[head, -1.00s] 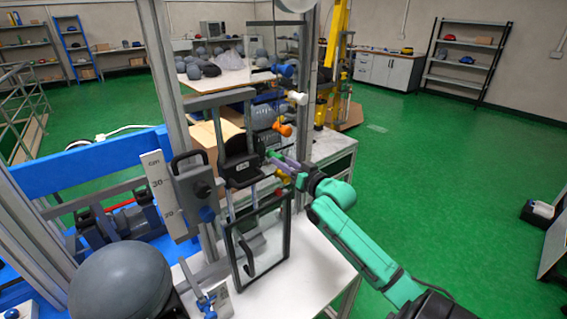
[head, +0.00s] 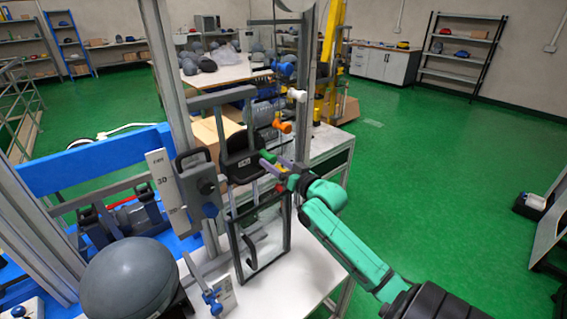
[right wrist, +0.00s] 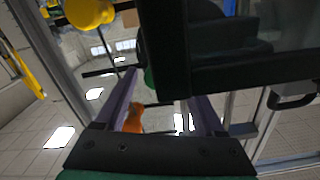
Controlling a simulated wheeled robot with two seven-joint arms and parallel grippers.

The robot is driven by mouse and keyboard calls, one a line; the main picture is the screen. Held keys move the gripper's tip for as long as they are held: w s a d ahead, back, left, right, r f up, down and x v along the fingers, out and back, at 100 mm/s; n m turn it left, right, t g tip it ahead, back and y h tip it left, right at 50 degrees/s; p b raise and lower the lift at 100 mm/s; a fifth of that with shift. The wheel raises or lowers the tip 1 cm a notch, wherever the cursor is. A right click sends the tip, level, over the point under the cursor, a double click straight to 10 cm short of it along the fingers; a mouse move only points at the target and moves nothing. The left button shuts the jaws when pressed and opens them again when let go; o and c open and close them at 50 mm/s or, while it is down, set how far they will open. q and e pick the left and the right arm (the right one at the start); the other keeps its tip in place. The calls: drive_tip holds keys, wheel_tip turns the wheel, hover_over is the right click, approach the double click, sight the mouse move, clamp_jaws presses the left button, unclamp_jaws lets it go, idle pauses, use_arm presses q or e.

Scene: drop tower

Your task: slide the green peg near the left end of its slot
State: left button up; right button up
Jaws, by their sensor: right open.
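The green peg (head: 267,156) is a small green knob at the front of the tower in the head view. Its slot cannot be made out. My right gripper (head: 272,164) has its purple fingers right beside the peg. In the right wrist view my right gripper (right wrist: 158,86) is open, and part of a green thing (right wrist: 149,80), likely the peg, shows between the fingers. A dark panel hides much of the right finger's tip. I cannot tell whether the fingers touch the peg. My left gripper is not in view.
Blue (head: 284,69), white (head: 296,95) and orange (head: 284,127) knobs stand above the green peg. A glazed door frame (head: 262,238) is below my gripper. A grey box with a handle (head: 199,190) and a grey dome (head: 125,280) are to the left. Open floor is right.

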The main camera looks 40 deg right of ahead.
drive_tip(key=s+b, duration=0.2)
drive_tip(key=s, duration=1.2)
drive_tip(key=shift+a, duration=0.3)
drive_tip(key=shift+s, duration=0.1)
